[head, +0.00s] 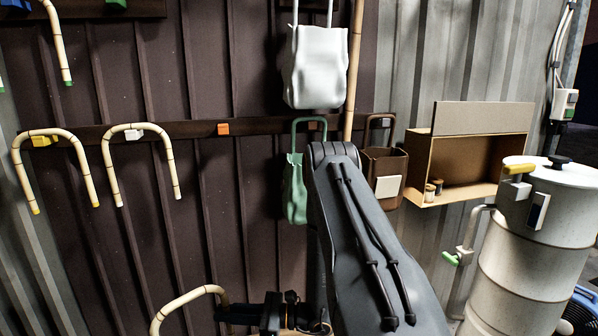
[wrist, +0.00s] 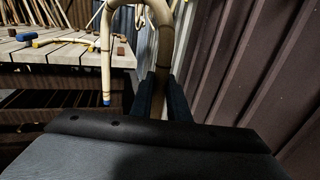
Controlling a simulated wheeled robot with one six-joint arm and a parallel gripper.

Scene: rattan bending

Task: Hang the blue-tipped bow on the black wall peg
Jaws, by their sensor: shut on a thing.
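The blue-tipped bow (wrist: 106,60) is a bent pale cane; my gripper (wrist: 158,98) is shut on one of its legs in the wrist view. Its other leg hangs free to the left and ends in a blue tip. In the head view the bow's arch (head: 182,302) shows low at the bottom, beside my dark gripper (head: 268,314), well below the peg rail. Its tips are out of the head view. I cannot pick out a black peg with certainty; my arm covers part of the wall.
The dark rail (head: 190,128) carries two hung bows, on a yellow peg (head: 44,141) and a white peg (head: 134,134), and a bare orange peg (head: 223,129).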

